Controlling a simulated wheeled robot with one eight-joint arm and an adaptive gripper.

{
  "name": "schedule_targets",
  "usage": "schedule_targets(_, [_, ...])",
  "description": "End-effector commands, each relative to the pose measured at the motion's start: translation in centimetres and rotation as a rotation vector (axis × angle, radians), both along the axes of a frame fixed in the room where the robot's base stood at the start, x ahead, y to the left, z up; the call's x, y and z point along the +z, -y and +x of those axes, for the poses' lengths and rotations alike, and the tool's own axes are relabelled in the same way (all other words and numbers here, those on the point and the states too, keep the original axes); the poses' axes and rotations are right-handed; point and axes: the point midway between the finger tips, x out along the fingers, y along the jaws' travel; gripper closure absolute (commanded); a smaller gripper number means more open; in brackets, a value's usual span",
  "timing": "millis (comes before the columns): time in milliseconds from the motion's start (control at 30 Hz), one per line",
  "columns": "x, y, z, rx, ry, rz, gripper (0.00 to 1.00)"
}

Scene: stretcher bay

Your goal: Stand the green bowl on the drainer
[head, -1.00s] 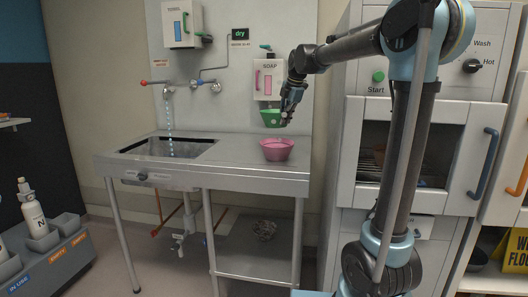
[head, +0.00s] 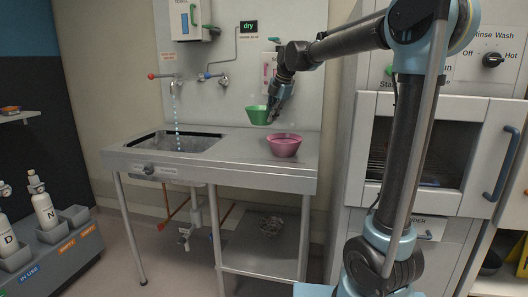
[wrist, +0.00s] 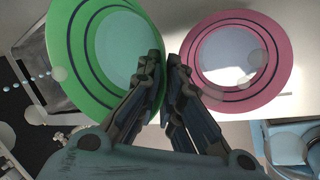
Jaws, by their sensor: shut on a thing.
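The green bowl (head: 257,116) hangs in my gripper (head: 273,111) in the head view, above the steel drainer (head: 240,152) to the right of the sink basin. A gap shows between the bowl and the board. In the wrist view the green bowl (wrist: 92,62) is seen from above, with dark rings inside. My gripper (wrist: 165,66) is shut on its right rim; the exact contact is partly hidden by the fingers. The bowl looks about upright.
A pink bowl (head: 284,146) stands on the drainer, right of and below the green bowl. Water runs from the tap (head: 175,84) into the sink basin (head: 178,143). The drainer between basin and pink bowl is clear. A white cabinet (head: 455,140) stands at right.

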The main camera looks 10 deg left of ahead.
Motion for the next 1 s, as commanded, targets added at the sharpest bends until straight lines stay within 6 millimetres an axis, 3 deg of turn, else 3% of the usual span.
schedule_targets(33, [-0.2, -1.9, -1.0, 0.04, 0.004, 0.003, 1.0])
schedule_targets(100, [-0.5, -3.8, -2.1, 0.085, 0.008, 0.007, 1.0])
schedule_targets(300, [-1.0, -7.1, -4.2, 0.164, 0.016, 0.015, 1.0])
schedule_targets(700, [-6.2, -7.7, -4.6, 0.178, 0.017, 0.016, 1.0])
schedule_targets(1000, [-8.4, -7.8, -4.6, 0.179, 0.018, 0.016, 1.0])
